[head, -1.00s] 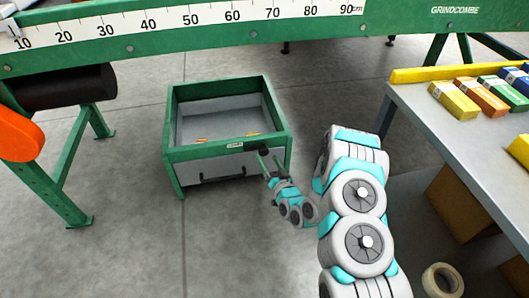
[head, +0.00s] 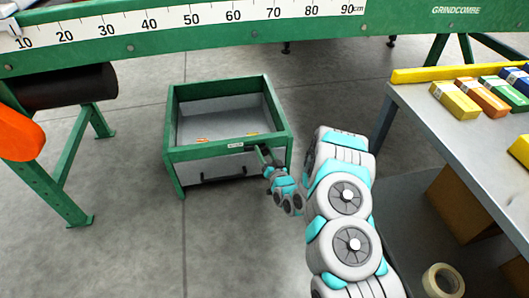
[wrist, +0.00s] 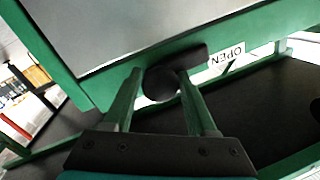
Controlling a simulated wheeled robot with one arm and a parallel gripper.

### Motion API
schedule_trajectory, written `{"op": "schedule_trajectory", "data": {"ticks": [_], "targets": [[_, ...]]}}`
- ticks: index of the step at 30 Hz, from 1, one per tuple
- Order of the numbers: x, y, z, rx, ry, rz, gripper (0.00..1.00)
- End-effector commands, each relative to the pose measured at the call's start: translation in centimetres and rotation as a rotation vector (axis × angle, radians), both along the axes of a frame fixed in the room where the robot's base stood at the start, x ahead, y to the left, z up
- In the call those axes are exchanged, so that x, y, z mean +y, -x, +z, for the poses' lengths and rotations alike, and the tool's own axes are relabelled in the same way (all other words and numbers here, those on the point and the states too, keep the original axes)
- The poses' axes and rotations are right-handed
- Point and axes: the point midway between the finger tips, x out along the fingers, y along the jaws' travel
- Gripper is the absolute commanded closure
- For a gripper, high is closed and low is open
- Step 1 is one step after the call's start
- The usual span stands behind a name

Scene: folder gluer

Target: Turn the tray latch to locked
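The tray (head: 222,150) is an open green-framed box with a grey inside, standing on the floor. The tray latch (wrist: 161,84) is a dark round knob with a dark bar reaching to the upper right in the wrist view. The bar's end lies close to a white OPEN label (wrist: 228,55), which appears upside down there. My gripper (wrist: 159,72) is open, with its two green fingers on either side of the knob. Contact with the knob is hard to tell. In the head view my gripper (head: 265,157) is at the tray's front right corner and hides most of the latch.
A green beam with a ruler (head: 190,20) crosses above the tray. A grey table (head: 450,120) with coloured boxes stands at right, close to my arm. A dark roller (head: 65,88) and an orange disc (head: 20,135) are at left. The floor before the tray is clear.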

Motion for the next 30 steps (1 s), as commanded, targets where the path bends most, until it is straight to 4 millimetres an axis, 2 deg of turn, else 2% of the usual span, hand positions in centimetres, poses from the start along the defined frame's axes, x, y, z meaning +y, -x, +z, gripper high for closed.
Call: {"op": "schedule_trajectory", "data": {"ticks": [1, 15, 30], "targets": [[-0.01, 0.01, 0.0, 0.0, 0.0, 0.0, 0.49], [0.05, 0.02, 0.0, 0.0, 0.0, 0.001, 1.0], [0.09, 0.01, 0.02, -0.001, 0.002, 0.002, 1.0]]}}
